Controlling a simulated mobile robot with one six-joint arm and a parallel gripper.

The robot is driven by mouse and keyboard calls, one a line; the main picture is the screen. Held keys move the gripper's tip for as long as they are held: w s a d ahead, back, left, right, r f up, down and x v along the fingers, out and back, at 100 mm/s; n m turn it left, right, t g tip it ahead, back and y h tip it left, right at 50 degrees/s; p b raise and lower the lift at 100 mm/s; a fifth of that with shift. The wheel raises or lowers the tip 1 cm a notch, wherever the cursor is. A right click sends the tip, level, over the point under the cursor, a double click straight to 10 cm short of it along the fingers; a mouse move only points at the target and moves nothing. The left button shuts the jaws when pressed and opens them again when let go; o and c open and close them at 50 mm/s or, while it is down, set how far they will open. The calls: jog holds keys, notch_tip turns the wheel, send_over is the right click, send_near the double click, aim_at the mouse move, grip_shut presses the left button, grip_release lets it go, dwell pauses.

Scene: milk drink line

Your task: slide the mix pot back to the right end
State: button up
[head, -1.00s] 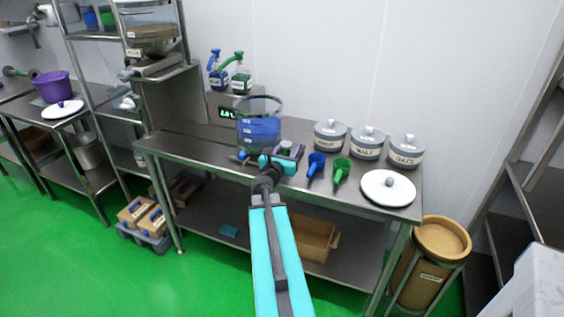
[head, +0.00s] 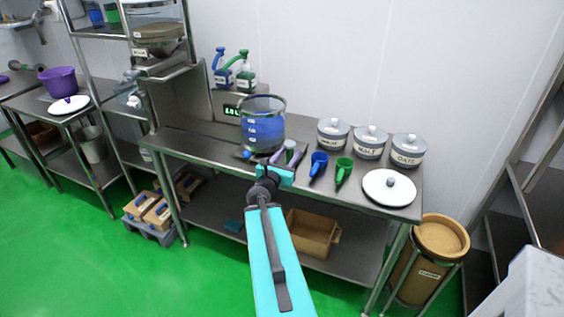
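The mix pot seems to be the clear, blue-tinted round vessel (head: 263,128) with white labels on its front. It stands upright toward the back of the steel table (head: 222,160), left of the grey canisters. My gripper (head: 285,157) is at the front right of the vessel, low over the tabletop. Purple finger-like parts show there, with a small greenish piece between them. They are too small to tell whether they hold anything or touch the pot. A small blue-tipped part (head: 247,154) shows at the vessel's lower left.
A blue scoop (head: 318,163) and a green scoop (head: 343,169) lie right of my gripper. Grey canisters (head: 332,134) stand behind them, and a white lid (head: 389,188) lies at the right end. A green-lit display (head: 231,111) and pump bottles (head: 245,79) are behind the pot.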

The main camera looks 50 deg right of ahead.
jog(key=shift+p+v, duration=0.95)
jog(key=shift+p, duration=2.3)
jog(key=shift+s+a+r+p, duration=0.1)
jog(key=shift+r+p, duration=0.1)
jog(key=shift+p, duration=0.15)
jog(key=p+v, duration=0.2)
jog(key=shift+a, duration=0.3)
jog(key=shift+p+v, duration=1.35)
jog(key=shift+p, duration=0.65)
jog(key=shift+s+f, duration=0.1)
jog(key=shift+f, duration=0.05)
